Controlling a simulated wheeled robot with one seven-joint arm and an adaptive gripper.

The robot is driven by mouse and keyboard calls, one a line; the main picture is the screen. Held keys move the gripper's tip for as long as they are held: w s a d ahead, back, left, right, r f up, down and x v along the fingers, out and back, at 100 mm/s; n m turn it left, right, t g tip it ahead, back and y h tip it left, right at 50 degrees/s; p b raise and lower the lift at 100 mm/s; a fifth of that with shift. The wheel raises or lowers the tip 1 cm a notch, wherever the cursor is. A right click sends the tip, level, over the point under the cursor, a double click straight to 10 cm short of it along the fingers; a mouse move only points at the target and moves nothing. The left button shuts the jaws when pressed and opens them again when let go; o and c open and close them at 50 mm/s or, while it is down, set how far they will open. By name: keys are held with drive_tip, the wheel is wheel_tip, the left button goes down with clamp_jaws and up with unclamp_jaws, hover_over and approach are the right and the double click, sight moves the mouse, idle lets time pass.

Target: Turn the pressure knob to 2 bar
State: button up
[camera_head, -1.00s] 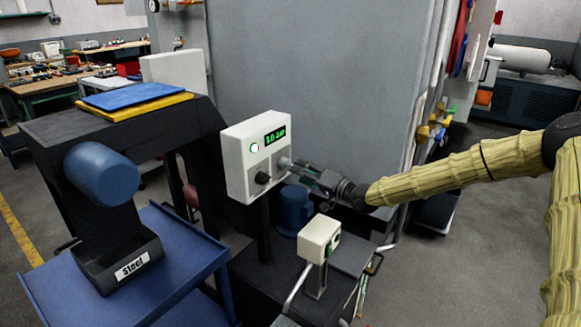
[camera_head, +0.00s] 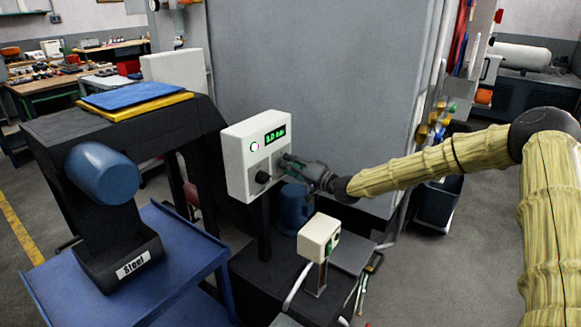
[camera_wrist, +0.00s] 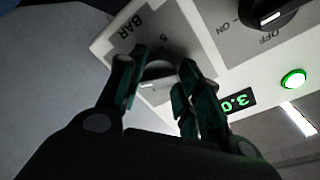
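A white control box (camera_head: 238,161) stands on a post, with a green display (camera_head: 275,135) that seems to read 3.0 bar. In the wrist view the display (camera_wrist: 236,101) shows 3.0 upside down. In the head view my gripper (camera_head: 288,161) is at the panel's right side and hides the knob.
A black ON/OFF switch (camera_wrist: 268,14) and a lit green button (camera_wrist: 293,79) are on the same panel. A small white box on a stand (camera_head: 319,238) is below my gripper.

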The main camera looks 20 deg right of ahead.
drive_tip(key=c, duration=0.3)
drive_tip(key=shift+f+n+t+y+b, duration=0.15)
drive_tip(key=shift+n+b, duration=0.8)
drive_tip(key=shift+n, duration=0.9)
drive_tip(key=shift+n+t+y+b, duration=0.1)
drive_tip(key=shift+n+y+b, duration=0.1)
drive_tip(key=shift+n+b, duration=1.2)
drive_tip(key=shift+f+n+t+y+b, duration=0.15)
drive_tip(key=shift+n+b, duration=0.35)
drive_tip(key=shift+n, duration=2.05)
